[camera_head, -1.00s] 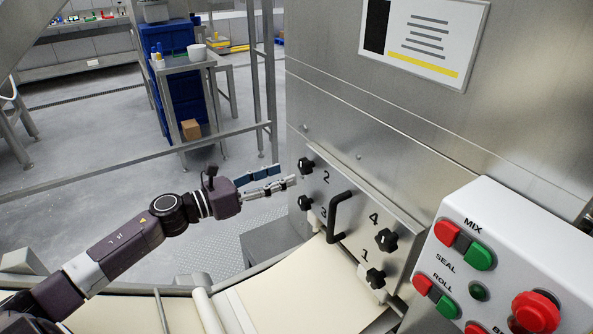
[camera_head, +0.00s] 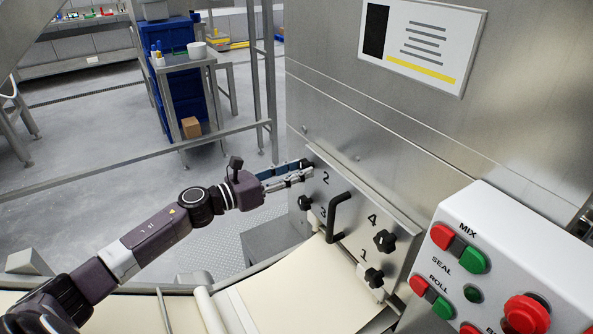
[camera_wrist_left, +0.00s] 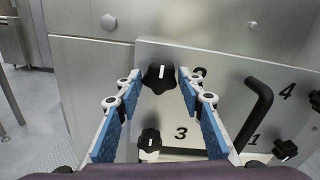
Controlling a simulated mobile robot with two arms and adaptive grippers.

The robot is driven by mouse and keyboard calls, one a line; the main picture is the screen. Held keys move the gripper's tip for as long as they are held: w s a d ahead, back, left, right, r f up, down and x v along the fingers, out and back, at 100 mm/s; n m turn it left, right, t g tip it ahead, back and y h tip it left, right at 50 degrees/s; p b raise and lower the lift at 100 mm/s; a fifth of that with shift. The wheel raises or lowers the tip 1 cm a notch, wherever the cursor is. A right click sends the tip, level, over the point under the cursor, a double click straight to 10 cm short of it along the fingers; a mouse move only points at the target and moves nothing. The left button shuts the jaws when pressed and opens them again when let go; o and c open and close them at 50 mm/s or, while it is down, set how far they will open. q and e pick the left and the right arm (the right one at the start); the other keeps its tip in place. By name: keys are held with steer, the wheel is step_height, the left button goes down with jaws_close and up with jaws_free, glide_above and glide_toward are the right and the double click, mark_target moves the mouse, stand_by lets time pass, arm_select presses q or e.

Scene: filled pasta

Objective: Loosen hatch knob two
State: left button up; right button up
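Hatch knob two is a black lobed knob (camera_wrist_left: 159,77) with a white mark, at the upper left of the steel hatch plate (camera_head: 355,199). In the head view it is mostly hidden behind my fingers, beside the printed 2. My left gripper (camera_head: 303,170) has reached the plate there. In the left wrist view its two blue-padded fingers (camera_wrist_left: 160,84) are spread, with the tips on either side of knob two. Gaps show between pads and knob; the gripper is open and holds nothing. My right gripper is not in view.
Knob three (camera_head: 305,203) sits just below, with the black handle (camera_head: 336,217) to its right. Knobs four (camera_head: 385,241) and one (camera_head: 373,277) are farther right. A button panel (camera_head: 500,264) stands at the right. A pale dough sheet (camera_head: 300,291) lies below the hatch.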

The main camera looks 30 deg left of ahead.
arm_select(q)
steer(key=c, duration=0.7)
steer(key=shift+o, duration=0.2)
